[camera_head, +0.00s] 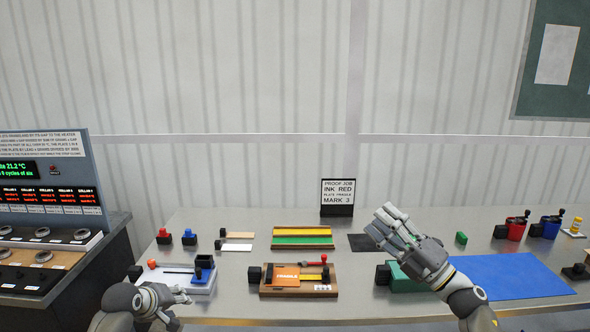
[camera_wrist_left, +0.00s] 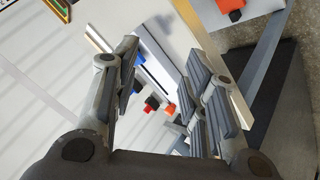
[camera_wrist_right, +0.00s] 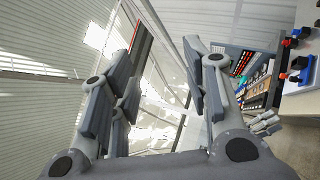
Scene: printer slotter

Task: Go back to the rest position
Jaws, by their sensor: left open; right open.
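My right gripper (camera_head: 392,228) is raised over the right-middle of the steel table, fingers pointing up and to the left. My left gripper (camera_head: 180,293) is low at the table's front left, near a white tray (camera_head: 200,283) with a blue block. In the left wrist view my left gripper (camera_wrist_left: 165,95) is open, with nothing held between its fingers. I cannot tell whether it touches the tray.
A wooden tray (camera_head: 325,288) with an orange card, a yellow-green board (camera_head: 303,243), and a sign (camera_head: 337,196) stand mid-table. A green block (camera_head: 400,282) and blue mat (camera_head: 515,276) lie by my right arm. A console (camera_head: 50,185) is left.

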